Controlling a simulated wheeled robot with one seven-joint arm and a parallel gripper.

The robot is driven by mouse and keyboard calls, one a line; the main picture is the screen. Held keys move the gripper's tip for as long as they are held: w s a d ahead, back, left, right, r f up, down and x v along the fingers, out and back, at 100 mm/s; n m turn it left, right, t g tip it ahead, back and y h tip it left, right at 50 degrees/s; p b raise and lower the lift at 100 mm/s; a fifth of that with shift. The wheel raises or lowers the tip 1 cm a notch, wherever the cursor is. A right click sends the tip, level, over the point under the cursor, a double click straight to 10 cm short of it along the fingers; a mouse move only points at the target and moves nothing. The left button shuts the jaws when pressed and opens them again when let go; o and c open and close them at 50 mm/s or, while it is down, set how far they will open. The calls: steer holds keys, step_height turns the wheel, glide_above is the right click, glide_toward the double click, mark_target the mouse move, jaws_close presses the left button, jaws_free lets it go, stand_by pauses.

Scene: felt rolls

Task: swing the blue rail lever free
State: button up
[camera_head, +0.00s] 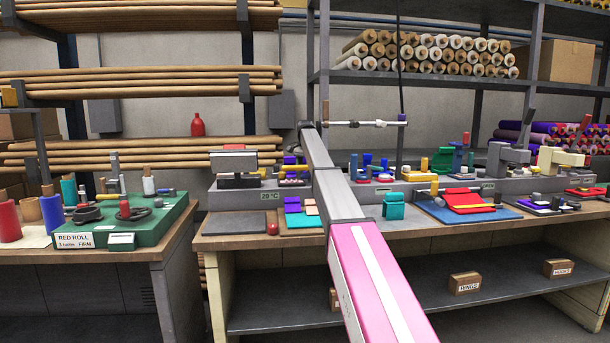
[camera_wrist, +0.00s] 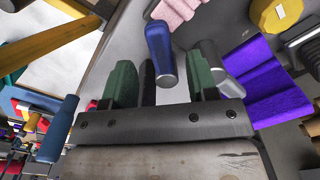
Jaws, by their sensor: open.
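A blue lever handle (camera_wrist: 160,52), upright and rounded, shows in the wrist view between the fingers of my gripper (camera_wrist: 161,75). The green-padded fingers are open, one on each side of the handle, with gaps visible on both sides. I cannot tell how deep the handle sits between them. A second blue handle (camera_wrist: 56,128) stands farther left in the wrist view, apart from the fingers. In the head view my arm reaches up over the middle bench, and I cannot make out the fingers or the lever there.
A grey metal post (camera_wrist: 215,70) stands just right of the fingers. Purple ribbed felt (camera_wrist: 265,90), pink felt (camera_wrist: 175,10) and a yellow knob (camera_wrist: 277,14) lie beyond. The bench (camera_head: 240,238) is crowded with fixtures. A green board (camera_head: 130,228) is at left.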

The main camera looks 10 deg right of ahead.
steer(key=shift+f, duration=2)
jaws_close()
steer(key=shift+w+a+m, duration=0.35)
steer(key=shift+w+m, duration=0.05)
steer(key=shift+m, duration=0.7)
steer(key=shift+w+a+m, duration=0.35)
steer(key=shift+m, duration=0.75)
jaws_free()
steer(key=shift+r, duration=0.1)
